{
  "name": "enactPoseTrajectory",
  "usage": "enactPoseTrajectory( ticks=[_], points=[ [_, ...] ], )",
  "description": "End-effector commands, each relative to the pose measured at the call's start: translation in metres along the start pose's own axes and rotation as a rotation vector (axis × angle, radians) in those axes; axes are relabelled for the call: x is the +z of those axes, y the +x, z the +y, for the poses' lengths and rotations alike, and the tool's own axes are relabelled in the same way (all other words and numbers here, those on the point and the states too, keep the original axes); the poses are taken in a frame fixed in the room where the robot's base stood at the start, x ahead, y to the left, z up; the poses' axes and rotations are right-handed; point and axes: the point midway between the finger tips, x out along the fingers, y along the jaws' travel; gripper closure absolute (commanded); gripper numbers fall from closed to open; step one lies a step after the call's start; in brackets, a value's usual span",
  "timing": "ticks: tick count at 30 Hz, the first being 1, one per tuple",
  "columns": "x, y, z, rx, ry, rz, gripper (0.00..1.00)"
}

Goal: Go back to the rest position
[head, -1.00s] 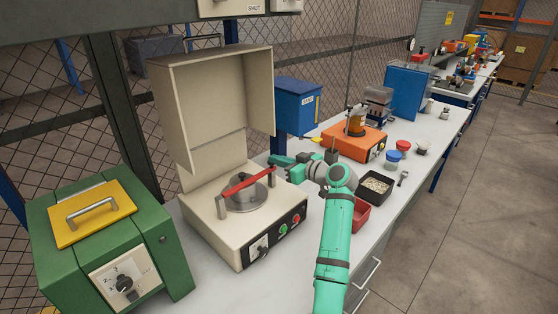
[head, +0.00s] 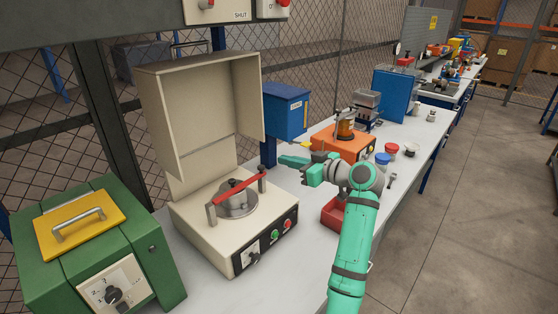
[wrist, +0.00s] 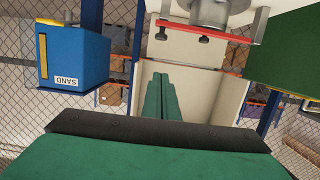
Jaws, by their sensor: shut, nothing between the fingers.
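My gripper (head: 283,167) is green, with its fingers together and nothing between them. In the head view it is above the bench, to the right of the cream machine (head: 220,255) and apart from it. The cream machine has its tall lid (head: 200,120) raised, and a red bar (head: 238,188) lies across a round metal pot (head: 236,206) on its top. In the wrist view the closed fingers (wrist: 160,98) show against the cream lid, with the red bar at the top of the picture.
A green box with a yellow lid (head: 80,222) stands at the left. The orange device (head: 342,143), blue SAND box (head: 286,110) and red tray (head: 333,212) are close to my arm. Red and blue-lidded jars stand farther right. The floor at the right is clear.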

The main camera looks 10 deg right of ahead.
Motion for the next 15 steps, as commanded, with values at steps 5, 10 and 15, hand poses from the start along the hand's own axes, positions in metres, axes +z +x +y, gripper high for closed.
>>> enactPoseTrajectory(
  ticks=[5, 10, 15],
  points=[
    [0.0, -0.0067, 0.0005, 0.002, 0.0, 0.0, 1.0],
    [-0.0002, -0.0066, 0.0004, 0.002, -0.001, 0.001, 1.0],
    [0.0039, -0.0079, 0.0052, 0.016, 0.009, 0.0, 1.0]
  ],
)
